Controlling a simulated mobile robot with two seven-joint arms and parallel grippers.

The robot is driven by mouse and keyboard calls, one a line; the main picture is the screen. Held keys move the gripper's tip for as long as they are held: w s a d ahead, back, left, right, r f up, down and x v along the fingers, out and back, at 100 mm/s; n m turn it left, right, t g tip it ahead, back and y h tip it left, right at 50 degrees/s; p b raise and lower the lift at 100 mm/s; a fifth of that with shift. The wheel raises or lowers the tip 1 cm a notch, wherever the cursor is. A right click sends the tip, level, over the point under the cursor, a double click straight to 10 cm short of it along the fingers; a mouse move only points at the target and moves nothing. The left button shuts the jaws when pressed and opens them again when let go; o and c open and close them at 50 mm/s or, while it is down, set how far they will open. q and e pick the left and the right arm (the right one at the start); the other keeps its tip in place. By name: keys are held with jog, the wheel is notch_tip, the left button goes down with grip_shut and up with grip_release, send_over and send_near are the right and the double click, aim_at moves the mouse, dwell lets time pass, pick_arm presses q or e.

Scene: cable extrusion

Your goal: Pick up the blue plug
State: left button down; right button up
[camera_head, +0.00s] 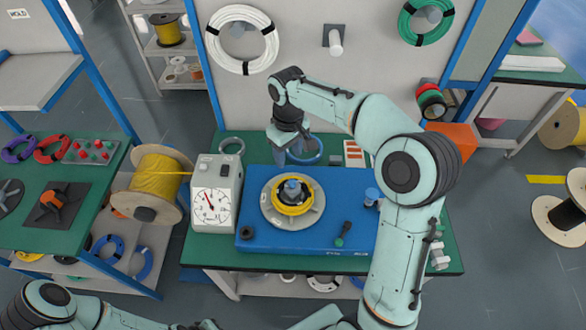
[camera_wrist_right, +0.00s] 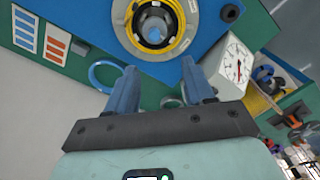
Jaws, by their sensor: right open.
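A blue plug-like piece (camera_head: 292,188) stands in the middle of a pale round disc (camera_head: 310,216) with a yellow ring, on the blue base plate (camera_head: 262,232). It also shows in the right wrist view (camera_wrist_right: 154,22), beyond the fingertips. A second blue piece (camera_head: 372,193) stands at the plate's right side, partly behind my right arm; I cannot tell which one is meant. My right gripper (camera_head: 292,158) is open and empty, behind the disc near the plate's far edge; its blue fingers are apart in the wrist view (camera_wrist_right: 158,72). My left gripper is not visible.
A dial gauge box (camera_head: 214,200) stands left of the plate, beside a yellow cable spool (camera_head: 156,183). A dark-handled tool (camera_head: 343,232) lies on the plate's front right. A blue ring (camera_wrist_right: 104,76) is near the fingers. A wall stands behind the green table (camera_head: 440,262).

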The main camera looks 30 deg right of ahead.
send_over(293, 181)
jog(key=f, duration=0.4)
jog(key=a+f, duration=0.1)
jog(key=f, duration=0.2)
jog(key=shift+f, duration=0.1)
jog(key=shift+d+f, duration=0.25)
jog(key=shift+f, duration=1.2)
jog(key=shift+d+f, duration=0.2)
jog(key=shift+f, duration=1.2)
grip_shut()
